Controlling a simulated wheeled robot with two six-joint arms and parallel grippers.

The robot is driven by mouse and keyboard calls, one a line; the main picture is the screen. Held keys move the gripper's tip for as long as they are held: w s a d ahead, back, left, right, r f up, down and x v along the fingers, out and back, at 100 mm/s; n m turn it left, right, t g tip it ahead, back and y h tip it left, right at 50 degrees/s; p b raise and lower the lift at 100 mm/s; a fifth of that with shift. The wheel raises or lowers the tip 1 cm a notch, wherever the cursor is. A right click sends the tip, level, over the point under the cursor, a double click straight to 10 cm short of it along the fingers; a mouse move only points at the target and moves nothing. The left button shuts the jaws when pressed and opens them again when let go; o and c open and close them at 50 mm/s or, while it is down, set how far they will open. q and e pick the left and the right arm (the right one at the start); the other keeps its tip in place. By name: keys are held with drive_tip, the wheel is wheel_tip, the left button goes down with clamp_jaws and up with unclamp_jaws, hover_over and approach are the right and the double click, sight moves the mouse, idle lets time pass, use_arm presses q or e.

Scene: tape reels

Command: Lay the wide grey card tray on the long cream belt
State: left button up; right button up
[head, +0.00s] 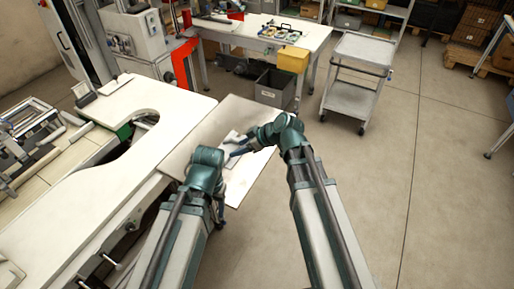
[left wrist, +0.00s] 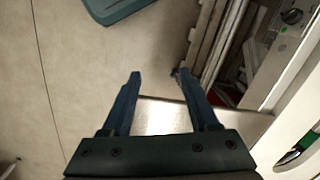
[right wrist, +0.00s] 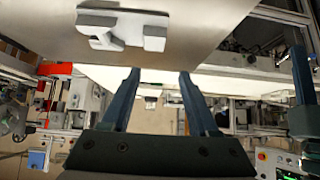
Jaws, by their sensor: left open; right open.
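A wide flat grey sheet (head: 197,132), which seems to be the card tray, lies level at the white counter's right end and juts out over the floor. A pale blocky piece (right wrist: 125,28) shows against it in the right wrist view. My left gripper (head: 221,204) is open at the sheet's near corner; in the left wrist view part of the sheet (left wrist: 163,117) shows between its fingers. My right gripper (head: 234,148) is open over the sheet's right part, fingers pointing left. Neither holds anything. The cream belt seems to be the long pale strip (head: 42,172) at the left, beyond the counter.
The white counter (head: 105,185) has a curved cutout and stands between the sheet and the pale strip. A grey trolley (head: 357,60), a dark bin (head: 273,88) and a yellow bin (head: 293,58) stand farther back. The floor at right is clear.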

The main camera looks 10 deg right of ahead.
use_arm(q)
drive_tip(key=shift+o, duration=1.2)
drive_tip(key=shift+d, duration=0.3)
use_arm(e)
drive_tip(key=shift+o, duration=1.2)
drive_tip(key=shift+d, duration=0.4)
use_arm(q)
drive_tip(key=shift+o, duration=0.2)
drive_tip(key=shift+d+f, duration=0.1)
use_arm(e)
drive_tip(key=shift+o, duration=0.8)
drive_tip(key=shift+d+f, duration=0.1)
drive_tip(key=b, duration=0.6)
approach(224, 156)
drive_tip(key=x, duration=0.4)
drive_tip(key=shift+s+a, duration=0.2)
drive_tip(key=shift+a, duration=0.3)
use_arm(q)
wheel_tip(224, 156, down, 6)
use_arm(e)
drive_tip(key=shift+a, duration=0.1)
use_arm(q)
drive_tip(key=shift+f, duration=0.1)
